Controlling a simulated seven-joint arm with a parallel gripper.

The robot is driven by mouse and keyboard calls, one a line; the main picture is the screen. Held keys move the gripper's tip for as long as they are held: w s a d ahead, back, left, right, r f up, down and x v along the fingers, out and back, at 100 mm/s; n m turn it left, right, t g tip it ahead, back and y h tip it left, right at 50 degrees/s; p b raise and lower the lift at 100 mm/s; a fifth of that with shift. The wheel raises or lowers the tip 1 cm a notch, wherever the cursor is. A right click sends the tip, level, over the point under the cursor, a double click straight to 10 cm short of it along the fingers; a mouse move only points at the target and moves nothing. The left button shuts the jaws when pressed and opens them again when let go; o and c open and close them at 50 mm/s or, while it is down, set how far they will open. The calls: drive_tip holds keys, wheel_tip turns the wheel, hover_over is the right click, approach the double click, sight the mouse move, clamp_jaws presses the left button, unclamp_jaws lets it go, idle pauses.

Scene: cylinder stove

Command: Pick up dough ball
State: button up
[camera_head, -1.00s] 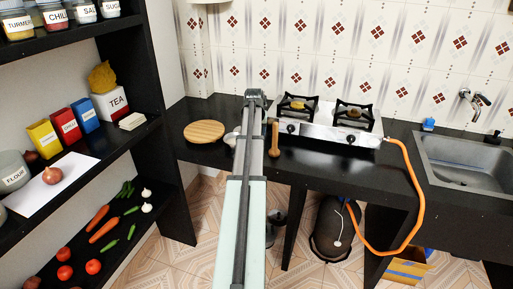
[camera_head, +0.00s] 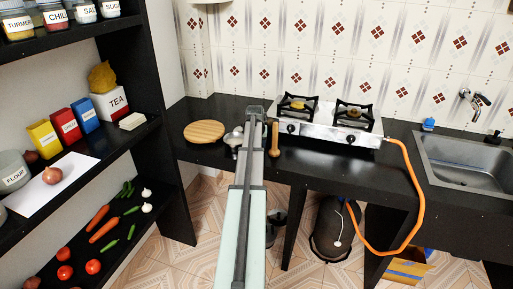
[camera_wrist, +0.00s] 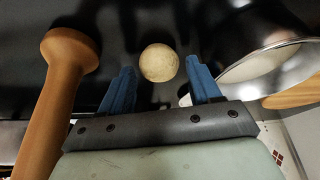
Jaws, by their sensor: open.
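The pale, round dough ball (camera_wrist: 159,62) lies on the dark counter in the wrist view. My gripper (camera_wrist: 160,68) is open, with one blue finger on each side of the ball in the picture. Gaps show between the ball and both fingers, and I cannot tell the remaining height above it. In the head view my arm hides the dough ball and the fingers.
A wooden rolling pin (camera_wrist: 64,90) lies left of the gripper and also shows in the head view (camera_head: 275,138). A shiny metal vessel (camera_wrist: 268,65) is close on the right. A round wooden board (camera_head: 204,131) and a stove (camera_head: 325,128) flank the arm.

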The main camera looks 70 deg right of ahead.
drive_tip(key=c, duration=0.8)
drive_tip(key=shift+r, duration=0.15)
wheel_tip(320, 180, up, 10)
idle(0.4)
